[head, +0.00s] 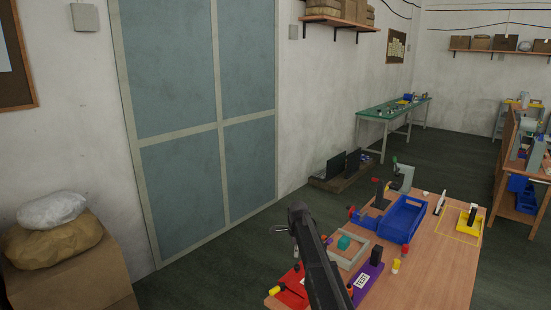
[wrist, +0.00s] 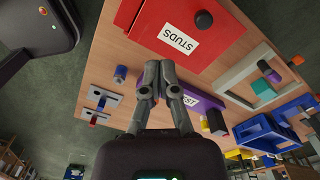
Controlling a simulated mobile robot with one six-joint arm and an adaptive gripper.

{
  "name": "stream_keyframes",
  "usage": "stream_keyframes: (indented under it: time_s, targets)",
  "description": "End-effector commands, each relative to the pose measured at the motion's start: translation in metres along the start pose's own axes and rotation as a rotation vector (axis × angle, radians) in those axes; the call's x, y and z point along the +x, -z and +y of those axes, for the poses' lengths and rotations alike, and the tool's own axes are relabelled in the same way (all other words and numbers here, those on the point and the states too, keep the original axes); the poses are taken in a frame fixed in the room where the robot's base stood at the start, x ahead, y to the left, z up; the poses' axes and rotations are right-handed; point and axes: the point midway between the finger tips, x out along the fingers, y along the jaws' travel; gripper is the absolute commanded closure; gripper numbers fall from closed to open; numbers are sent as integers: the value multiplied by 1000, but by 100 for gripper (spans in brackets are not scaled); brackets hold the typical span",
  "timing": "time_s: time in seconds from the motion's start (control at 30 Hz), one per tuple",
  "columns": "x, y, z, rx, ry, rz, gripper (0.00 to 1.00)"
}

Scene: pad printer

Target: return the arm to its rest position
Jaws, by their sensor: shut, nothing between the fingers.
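My arm (head: 315,258) rises in front of the near side of the wooden table in the head view. My gripper (wrist: 158,78) shows in the wrist view with its two fingers together and nothing between them. It is over the table top (wrist: 115,62), near a red panel (wrist: 195,25) labelled STUDS. A purple panel (wrist: 205,105) with a white label, partly hidden, is beside the right finger. I cannot tell the exact height of the fingers above the table.
The table carries a blue bin (head: 403,219), a grey frame (head: 360,246) near a teal block (head: 344,243), a black post on a yellow base (head: 470,221) and small parts. A green-topped bench (head: 385,110) stands farther back.

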Motion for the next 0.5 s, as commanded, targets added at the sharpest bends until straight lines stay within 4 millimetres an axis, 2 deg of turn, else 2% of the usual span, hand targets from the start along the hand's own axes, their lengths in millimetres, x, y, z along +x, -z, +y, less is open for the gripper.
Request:
stream_keyframes:
  time_s: [0.03, 0.5]
  targets:
    - [0, 9, 22, -60, 0, 0, 100]
    - [0, 65, 149, -699, -1, 1, 100]
